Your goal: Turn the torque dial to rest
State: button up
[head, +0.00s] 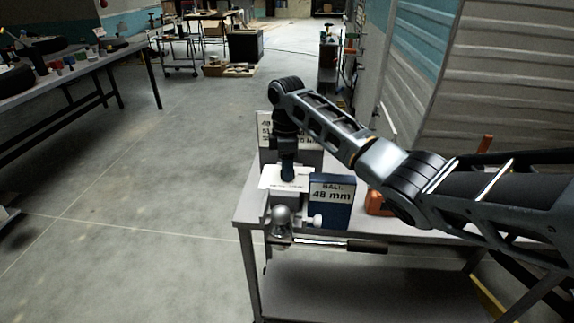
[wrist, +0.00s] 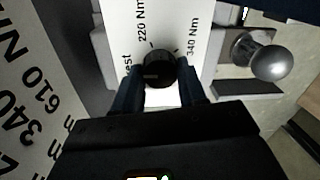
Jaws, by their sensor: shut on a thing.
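The torque dial (wrist: 160,66) is a round black knob on a white plate (wrist: 184,22). The plate carries the labels "220 Nm", "340 Nm" and a partly covered one ending in "est" at the left. A short pale mark shows on the knob's left side, toward the partly covered label; its exact setting is hard to tell. My gripper (wrist: 160,88) is shut on the dial, one finger on each side. In the head view my gripper (head: 288,176) points down onto the white plate (head: 272,182), and the dial is hidden under it.
A blue box (head: 332,200) marked "48 mm" stands right of the plate. A metal tow ball (head: 281,214) and a black-handled bar (head: 340,245) are at the bench's front edge. A lettered sign (head: 265,130) stands behind. The floor at left is open.

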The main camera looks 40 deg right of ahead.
dwell(0.4)
jog(key=o, duration=1.1)
jog(key=shift+c, duration=0.2)
jog(key=shift+w+d+r+b, duration=0.1)
jog(key=shift+r+b, duration=0.1)
jog(key=shift+r, duration=1.75)
jog(key=shift+w+r+b, duration=0.1)
jog(key=shift+r+b, duration=0.1)
jog(key=shift+r, duration=1.75)
